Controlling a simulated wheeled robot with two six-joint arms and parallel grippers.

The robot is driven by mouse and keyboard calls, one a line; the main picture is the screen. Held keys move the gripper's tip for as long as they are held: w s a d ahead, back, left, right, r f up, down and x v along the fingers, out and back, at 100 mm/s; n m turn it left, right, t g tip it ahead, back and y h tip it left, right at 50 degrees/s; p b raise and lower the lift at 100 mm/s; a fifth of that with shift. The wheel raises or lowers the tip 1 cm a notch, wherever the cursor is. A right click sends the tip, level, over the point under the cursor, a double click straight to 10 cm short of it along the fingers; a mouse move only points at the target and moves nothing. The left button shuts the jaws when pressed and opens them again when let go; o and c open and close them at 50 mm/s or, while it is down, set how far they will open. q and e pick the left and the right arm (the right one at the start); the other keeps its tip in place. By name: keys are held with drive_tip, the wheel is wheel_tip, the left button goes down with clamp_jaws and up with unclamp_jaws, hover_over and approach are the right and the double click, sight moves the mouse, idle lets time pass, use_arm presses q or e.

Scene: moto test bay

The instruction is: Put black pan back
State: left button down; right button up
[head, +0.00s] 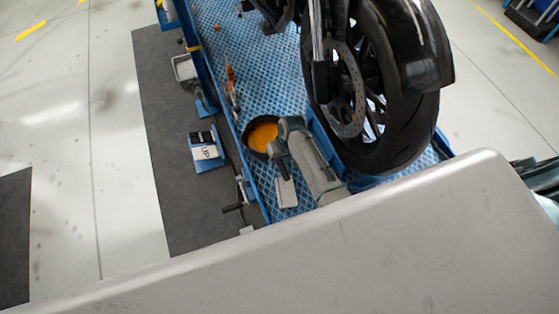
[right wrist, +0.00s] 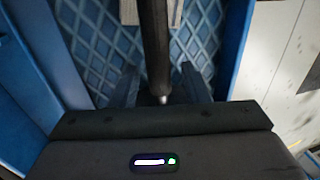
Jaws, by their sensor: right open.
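A round black pan (head: 263,132) with orange inside lies on the blue patterned platform, left of the motorcycle wheel in the head view. My right arm covers its right edge. My right gripper (head: 281,168) points down beside the pan, on its near side. In the right wrist view, the gripper (right wrist: 162,92) is open, and a dark rod (right wrist: 156,50) with a small bright tip runs between its fingers. I cannot tell whether the rod is part of the pan or whether the fingers touch it. My left gripper is not in view.
The motorcycle wheel (head: 378,145) stands close to the right of my arm. A pale flat piece (head: 286,192) lies just below the gripper. A blue rail (head: 228,140) edges the platform.

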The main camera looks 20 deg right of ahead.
wheel_tip(320, 180, up, 11)
drive_tip(key=d, duration=0.2)
drive_tip(key=shift+d+r, duration=0.15)
drive_tip(key=shift+r, duration=0.05)
drive_tip(key=shift+s, duration=0.1)
idle(0.3)
